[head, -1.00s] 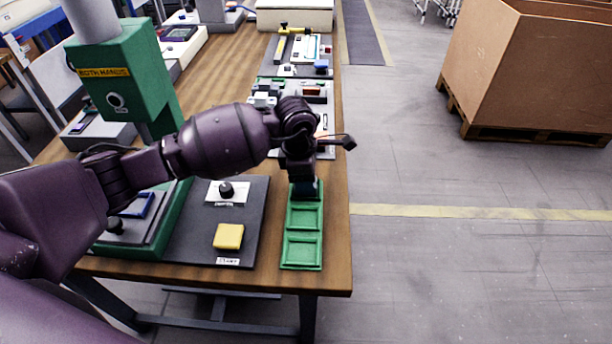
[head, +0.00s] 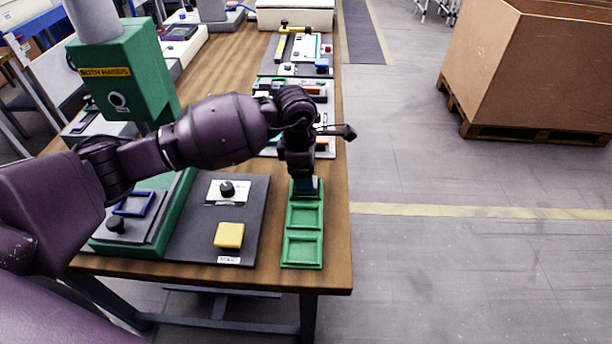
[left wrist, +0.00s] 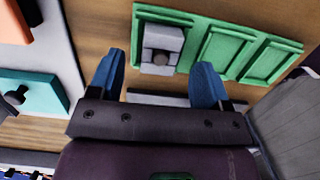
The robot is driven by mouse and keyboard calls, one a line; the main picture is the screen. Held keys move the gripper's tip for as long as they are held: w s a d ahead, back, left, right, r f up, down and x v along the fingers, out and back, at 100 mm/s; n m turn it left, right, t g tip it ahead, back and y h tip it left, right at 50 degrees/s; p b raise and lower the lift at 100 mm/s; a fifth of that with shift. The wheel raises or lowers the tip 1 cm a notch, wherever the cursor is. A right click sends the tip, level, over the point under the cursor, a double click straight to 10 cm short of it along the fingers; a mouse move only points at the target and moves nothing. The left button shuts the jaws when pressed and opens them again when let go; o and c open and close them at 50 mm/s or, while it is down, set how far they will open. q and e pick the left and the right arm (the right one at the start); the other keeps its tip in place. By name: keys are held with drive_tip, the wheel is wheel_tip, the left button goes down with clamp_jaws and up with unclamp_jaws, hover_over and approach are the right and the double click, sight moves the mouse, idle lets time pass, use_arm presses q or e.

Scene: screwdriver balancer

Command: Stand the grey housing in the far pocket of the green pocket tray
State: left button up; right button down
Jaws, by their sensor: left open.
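The green pocket tray (head: 302,236) lies along the right edge of the table. Its near and middle pockets are empty. In the left wrist view the tray (left wrist: 197,43) shows the grey housing (left wrist: 165,40) in its end pocket, the far one, with a round dark feature on its face. My left gripper (head: 304,187) is over the far end of the tray and hides that pocket in the head view. In the left wrist view its blue fingers (left wrist: 158,82) are apart, with nothing between the tips; the housing shows beyond them. My right gripper is not in view.
A dark panel (head: 255,215) with a yellow block (head: 229,235) and a black knob lies left of the tray. A green press (head: 125,75) stands farther left. Parts boards (head: 300,50) lie behind my gripper. Open floor is to the right.

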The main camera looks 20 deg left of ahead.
use_arm(q)
wheel_tip(320, 180, up, 9)
drive_tip(key=a, duration=0.1)
drive_tip(key=shift+s+f+p, duration=0.15)
drive_tip(key=shift+s+p, duration=0.05)
drive_tip(key=shift+p, duration=0.2)
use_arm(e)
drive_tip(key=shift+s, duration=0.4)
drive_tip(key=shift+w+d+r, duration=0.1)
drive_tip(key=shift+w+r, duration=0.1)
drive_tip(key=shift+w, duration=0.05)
use_arm(q)
drive_tip(key=shift+f, duration=0.1)
